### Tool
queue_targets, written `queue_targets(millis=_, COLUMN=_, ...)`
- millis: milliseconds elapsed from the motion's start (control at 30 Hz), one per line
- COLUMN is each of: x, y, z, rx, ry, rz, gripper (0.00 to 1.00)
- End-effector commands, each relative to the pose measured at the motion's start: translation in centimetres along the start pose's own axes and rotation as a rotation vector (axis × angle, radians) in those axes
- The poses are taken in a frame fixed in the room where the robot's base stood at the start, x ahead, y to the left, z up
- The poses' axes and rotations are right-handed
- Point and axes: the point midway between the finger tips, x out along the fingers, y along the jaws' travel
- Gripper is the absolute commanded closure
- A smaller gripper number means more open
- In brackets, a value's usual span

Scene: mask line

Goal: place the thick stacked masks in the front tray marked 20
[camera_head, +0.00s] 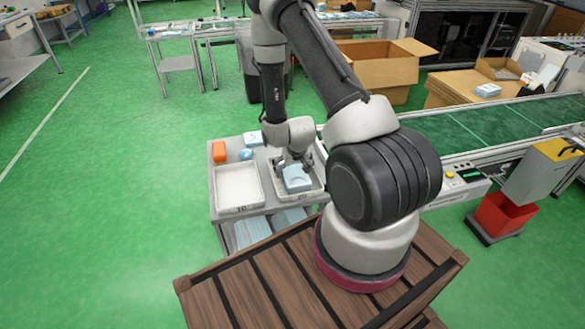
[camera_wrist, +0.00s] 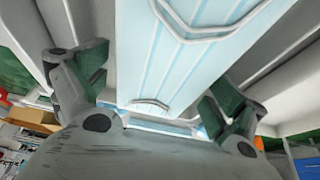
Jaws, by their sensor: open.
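The thick stack of light-blue masks (camera_head: 297,180) is at the right-hand tray (camera_head: 318,190) on the grey cart, within its rim as seen in the head view. The mark on this tray's front is too small to read surely. My gripper (camera_head: 292,163) is just above and behind the stack, pointing down. In the wrist view the pale-blue masks (camera_wrist: 200,50) with white ear loops fill the middle. The open fingers of my gripper (camera_wrist: 155,85) stand on either side, with gaps visible. The stack's underside is hidden.
An empty white tray (camera_head: 238,186) with a dark mark stands to the left on the cart. A green conveyor (camera_head: 470,130) runs to the right.

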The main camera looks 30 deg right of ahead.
Motion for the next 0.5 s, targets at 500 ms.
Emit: queue_targets(millis=500, x=-6.8, y=0.0, z=-0.2, rx=0.0, ry=0.004, rz=-0.001, gripper=0.04)
